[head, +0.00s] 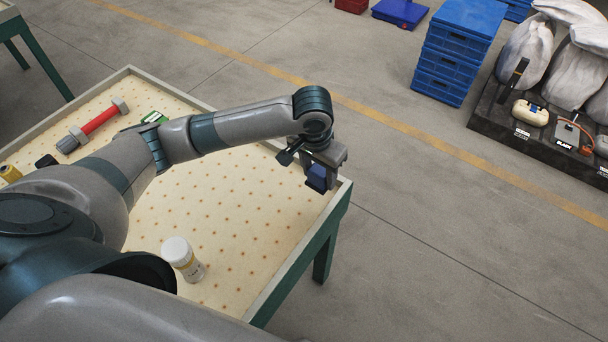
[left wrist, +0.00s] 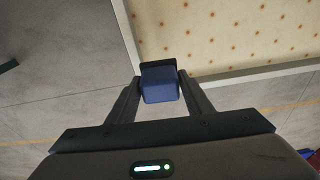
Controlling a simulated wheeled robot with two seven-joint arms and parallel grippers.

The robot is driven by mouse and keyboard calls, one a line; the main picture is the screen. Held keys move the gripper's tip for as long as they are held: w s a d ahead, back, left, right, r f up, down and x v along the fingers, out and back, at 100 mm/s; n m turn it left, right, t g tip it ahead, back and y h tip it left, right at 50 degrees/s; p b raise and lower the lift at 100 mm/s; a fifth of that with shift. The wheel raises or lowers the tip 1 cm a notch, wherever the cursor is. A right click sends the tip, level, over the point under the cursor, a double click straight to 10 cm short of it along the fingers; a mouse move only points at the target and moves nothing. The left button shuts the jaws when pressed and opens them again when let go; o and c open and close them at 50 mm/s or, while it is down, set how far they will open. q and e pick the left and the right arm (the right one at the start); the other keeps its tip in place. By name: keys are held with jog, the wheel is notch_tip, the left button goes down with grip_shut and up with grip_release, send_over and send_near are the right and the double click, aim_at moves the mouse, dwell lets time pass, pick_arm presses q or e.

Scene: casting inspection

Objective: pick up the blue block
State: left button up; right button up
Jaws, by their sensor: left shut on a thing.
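The blue block (head: 317,178) is between the fingers of my left gripper (head: 322,175), near the right corner of the table in the head view. In the left wrist view, the blue block (left wrist: 160,86) sits between both fingers of the left gripper (left wrist: 160,92), which is shut on it. Table corner and floor show behind the block. I cannot tell exactly how high it is above the table. My right gripper is not in view.
The table (head: 262,305) has a raised pale rim and dotted top. A white-capped bottle (head: 184,259), a red-handled dumbbell-like tool (head: 98,124) and a green item (head: 154,117) are on it. Blue crates (head: 448,70) and a dark pallet with sacks (head: 505,125) stand on the floor beyond.

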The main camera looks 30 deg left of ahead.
pick_arm(q)
jog(key=s+d+r, duration=0.1)
jog(key=d+r, duration=0.2)
jog(key=d, duration=0.2)
jog(key=shift+b, duration=0.4)
jog(key=shift+o, duration=1)
jog(key=shift+w+r, duration=0.1)
jog(key=shift+r, duration=0.2)
jog(key=shift+c, duration=0.5)
jog(key=w+a+r+n, duration=0.2)
jog(key=a+r, duration=0.3)
jog(key=r, duration=0.6)
jog(key=shift+w+r+b, duration=0.15)
jog(key=shift+r+b, duration=0.15)
jog(key=shift+r, duration=0.05)
jog(key=shift+a, duration=0.1)
